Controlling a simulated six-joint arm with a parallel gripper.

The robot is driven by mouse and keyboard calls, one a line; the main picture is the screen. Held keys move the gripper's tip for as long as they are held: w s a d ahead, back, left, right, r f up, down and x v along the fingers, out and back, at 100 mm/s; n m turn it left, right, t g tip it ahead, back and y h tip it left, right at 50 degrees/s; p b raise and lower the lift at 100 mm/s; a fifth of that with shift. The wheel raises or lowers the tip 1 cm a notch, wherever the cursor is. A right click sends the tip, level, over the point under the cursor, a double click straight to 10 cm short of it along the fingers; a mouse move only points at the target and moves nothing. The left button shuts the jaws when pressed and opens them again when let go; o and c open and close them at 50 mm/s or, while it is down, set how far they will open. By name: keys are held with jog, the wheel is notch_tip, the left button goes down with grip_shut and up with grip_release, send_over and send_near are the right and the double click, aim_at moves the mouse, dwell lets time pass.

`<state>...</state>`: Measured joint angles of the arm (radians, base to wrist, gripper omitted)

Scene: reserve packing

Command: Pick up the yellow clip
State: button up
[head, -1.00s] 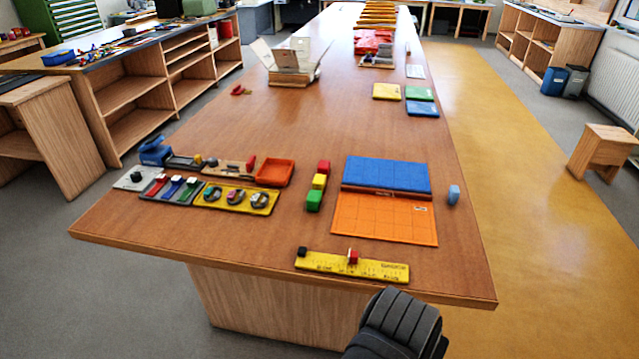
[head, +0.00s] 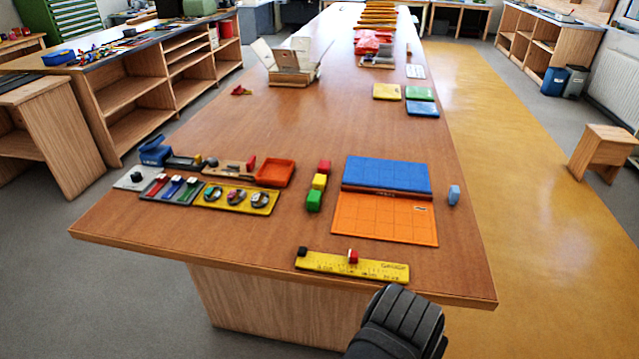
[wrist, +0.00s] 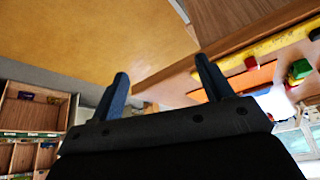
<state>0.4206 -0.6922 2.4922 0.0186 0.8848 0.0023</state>
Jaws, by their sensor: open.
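I cannot single out a yellow clip for certain. A small yellow piece (head: 198,160) sits in the row of holders at the left of the table in the head view, too small to tell its shape. In front of it, a grey tray (head: 150,195) holds small red, blue and green clip-like pieces. My gripper (wrist: 160,85) is open and empty in the wrist view, fingers apart, beyond the table's edge. In the head view only my dark arm part shows at the front edge; the fingers are hidden.
A yellow ruler (head: 335,266) with small blocks lies near the front edge. A yellow tray (head: 213,200) holds round pieces. Red, yellow and green cubes (head: 314,200) stand mid-table beside orange (head: 370,225) and blue (head: 385,172) panels. An open carton (head: 270,75) stands farther back.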

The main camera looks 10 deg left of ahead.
jog(key=w+a+r+m+g+y, duration=0.1)
jog(key=w+r+m+g+y, duration=0.15)
jog(key=w, duration=0.65)
jog(key=w+a+r+m+g+y, duration=0.1)
jog(key=w+a+m+y, duration=0.15)
jog(key=w, duration=0.65)
notch_tip(320, 180, up, 7)
jog(key=m+g+h, duration=0.1)
jog(key=m+h, duration=0.2)
jog(key=m, duration=0.5)
send_over(321, 179)
notch_tip(321, 179, down, 17)
jog(key=shift+a+f, duration=0.1)
jog(key=shift+f, duration=0.1)
jog(key=shift+c, duration=0.4)
jog(key=shift+r, duration=0.1)
jog(key=c, duration=0.9)
